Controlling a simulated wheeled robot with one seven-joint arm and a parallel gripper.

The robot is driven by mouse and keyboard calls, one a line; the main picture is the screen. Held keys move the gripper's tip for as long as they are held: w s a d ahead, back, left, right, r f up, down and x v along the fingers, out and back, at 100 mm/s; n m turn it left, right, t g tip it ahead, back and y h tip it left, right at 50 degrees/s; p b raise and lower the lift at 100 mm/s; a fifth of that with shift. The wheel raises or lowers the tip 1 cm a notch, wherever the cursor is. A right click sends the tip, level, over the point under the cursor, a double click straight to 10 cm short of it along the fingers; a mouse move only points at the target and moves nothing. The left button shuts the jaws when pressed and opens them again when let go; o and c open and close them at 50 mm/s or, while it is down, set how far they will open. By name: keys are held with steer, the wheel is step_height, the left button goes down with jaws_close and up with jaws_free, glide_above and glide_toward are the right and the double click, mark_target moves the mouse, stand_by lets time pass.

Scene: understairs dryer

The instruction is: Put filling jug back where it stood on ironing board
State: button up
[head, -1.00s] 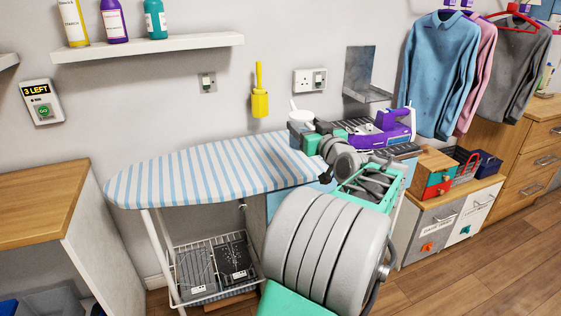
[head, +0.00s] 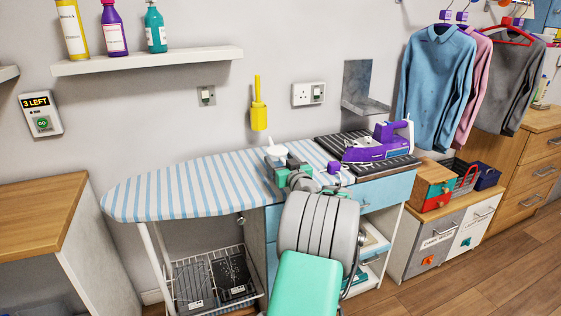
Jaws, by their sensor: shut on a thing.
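The filling jug (head: 277,152) is a small white vessel with a thin upright part, in the head view over the right half of the ironing board. My gripper (head: 276,164) is shut on it from the front, and my arm hides the jug's lower part. I cannot tell whether the jug touches the board or is just above it. The ironing board (head: 190,190) has a blue-and-white striped cover. The purple iron (head: 379,143) stands on the dark ribbed rest at its right end.
A small purple thing (head: 333,167) lies right of my gripper, partly behind my arm. A yellow brush holder (head: 259,115) and a socket (head: 308,93) are on the wall behind. The board's striped left half is clear. A wire basket (head: 215,280) is below.

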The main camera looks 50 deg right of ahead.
steer(key=shift+f+b, duration=0.25)
steer(key=shift+b, duration=0.2)
steer(key=o, duration=1.7)
steer(key=shift+c, duration=0.2)
steer(key=shift+r+p, duration=0.3)
steer(key=shift+p, duration=0.15)
steer(key=v, duration=1.2)
